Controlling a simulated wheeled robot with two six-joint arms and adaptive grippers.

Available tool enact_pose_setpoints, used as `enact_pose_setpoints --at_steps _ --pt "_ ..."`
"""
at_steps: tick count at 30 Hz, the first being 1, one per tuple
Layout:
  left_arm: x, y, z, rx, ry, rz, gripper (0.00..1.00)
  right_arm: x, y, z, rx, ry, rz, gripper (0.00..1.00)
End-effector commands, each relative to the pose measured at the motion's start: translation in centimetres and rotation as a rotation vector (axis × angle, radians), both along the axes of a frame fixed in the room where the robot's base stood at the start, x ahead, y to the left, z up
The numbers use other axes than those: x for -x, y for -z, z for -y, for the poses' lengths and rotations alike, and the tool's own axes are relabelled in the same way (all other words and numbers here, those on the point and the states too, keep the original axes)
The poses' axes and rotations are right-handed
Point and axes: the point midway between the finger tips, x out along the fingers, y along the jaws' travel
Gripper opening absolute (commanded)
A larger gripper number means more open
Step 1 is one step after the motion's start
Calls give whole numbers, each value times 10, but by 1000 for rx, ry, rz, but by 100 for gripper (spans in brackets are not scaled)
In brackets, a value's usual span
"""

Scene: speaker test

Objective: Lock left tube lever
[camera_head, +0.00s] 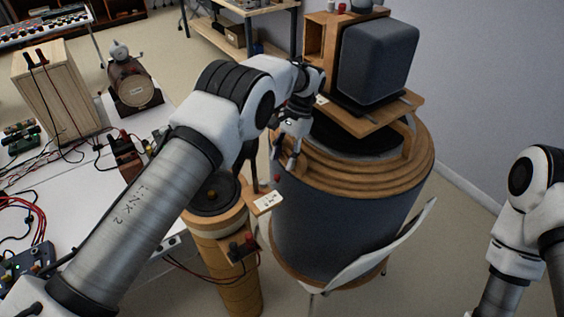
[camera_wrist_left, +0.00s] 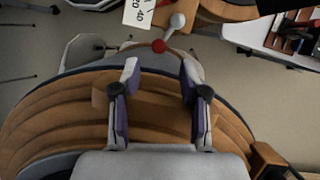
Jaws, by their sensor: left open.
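The left tube (camera_head: 228,270) is a narrow tan cylinder with a dark round top, left of the big drum. A white label (camera_head: 267,201) sits at its upper edge; a label with numbers (camera_wrist_left: 138,12) also shows in the left wrist view. The lever's red knob (camera_head: 277,178) is just below my left gripper (camera_head: 284,163). In the left wrist view the red knob (camera_wrist_left: 158,46) lies just beyond the fingertips, beside a pale rounded piece (camera_wrist_left: 177,21). My left gripper (camera_wrist_left: 160,68) is open and empty, with its fingers apart.
A large grey drum (camera_head: 320,215) with a stepped wooden rim stands close right of the gripper. A dark speaker (camera_head: 378,62) sits above it on a wooden platform. A white chair (camera_head: 385,250) stands in front. A white table (camera_head: 85,185) with cables is at left.

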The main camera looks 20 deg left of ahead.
Motion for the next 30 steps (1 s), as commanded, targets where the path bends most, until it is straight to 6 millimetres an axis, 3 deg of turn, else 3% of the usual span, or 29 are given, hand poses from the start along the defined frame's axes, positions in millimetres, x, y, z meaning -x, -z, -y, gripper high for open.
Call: enact_pose_setpoints --at_steps 3,9,16,17,20,21,26,30 --pt "9 17 -4 0 -1 -4 44 0 -17 0 0 0 0 29" --pt "18 44 -9 2 -1 0 44 0 -27 0 0 0 0 29" --pt "18 48 -9 2 1 1 44 0 -25 0 0 0 0 29" --pt "18 48 -9 2 1 1 40 0 -25 0 0 0 0 29" --pt "18 48 -9 3 1 2 5 0 -26 0 0 0 0 29" --pt "18 48 -9 2 1 1 0 0 -26 0 0 0 0 29" --pt "18 48 -9 2 0 1 0 0 -25 0 0 0 0 29" --pt "15 55 -11 0 -58 4 0 0 -7 0 0 0 1 29"
